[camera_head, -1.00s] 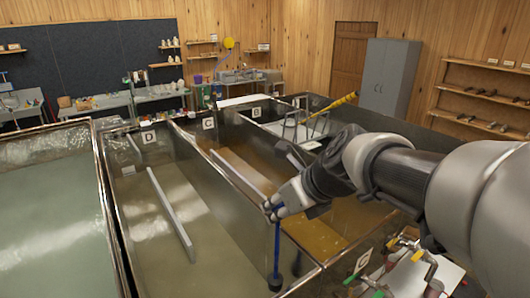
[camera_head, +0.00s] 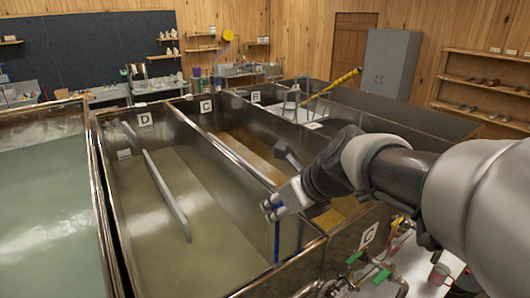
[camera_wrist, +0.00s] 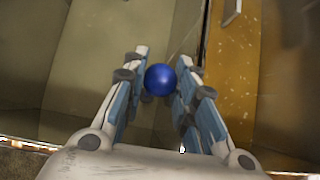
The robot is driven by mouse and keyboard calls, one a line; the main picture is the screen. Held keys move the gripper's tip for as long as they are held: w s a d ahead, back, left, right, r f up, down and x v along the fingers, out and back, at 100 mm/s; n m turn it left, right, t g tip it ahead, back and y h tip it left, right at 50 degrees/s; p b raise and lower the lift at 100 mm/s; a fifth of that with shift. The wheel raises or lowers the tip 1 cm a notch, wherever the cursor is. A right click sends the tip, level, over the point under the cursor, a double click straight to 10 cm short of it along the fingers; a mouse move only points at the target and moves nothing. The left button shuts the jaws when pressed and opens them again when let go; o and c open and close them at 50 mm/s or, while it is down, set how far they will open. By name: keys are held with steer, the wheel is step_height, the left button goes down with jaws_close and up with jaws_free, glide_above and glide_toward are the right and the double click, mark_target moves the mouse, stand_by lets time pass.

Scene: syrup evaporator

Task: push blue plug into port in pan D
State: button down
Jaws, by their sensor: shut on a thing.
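Pan D (camera_head: 145,140) is the long metal pan with the D label, holding shallow murky liquid. My gripper (camera_head: 271,209) is over its near right corner. It is shut on the blue plug (camera_head: 277,238), whose rod hangs upright inside the pan. The near wall hides the plug's lower end. In the wrist view the plug's round blue top (camera_wrist: 160,79) sits between the fingers of my gripper (camera_wrist: 162,68). I cannot make out the port, nor whether the plug touches it.
A pale divider (camera_head: 168,195) stands in pan D. Pan C (camera_head: 232,135), with amber liquid, lies to the right behind my arm. A pan of greenish liquid (camera_head: 45,185) is at the left. Valves with green handles (camera_head: 375,268) are at the front right.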

steer(key=shift+f+b, duration=2.4)
steer(key=shift+f, duration=1.65)
steer(key=c, duration=1.2)
jaws_free()
steer(key=shift+a, duration=0.1)
glide_toward(278, 234)
steer(key=s+r, duration=0.1)
steer(key=r, duration=0.1)
steer(key=shift+d+f, duration=0.25)
steer(key=shift+d, duration=0.1)
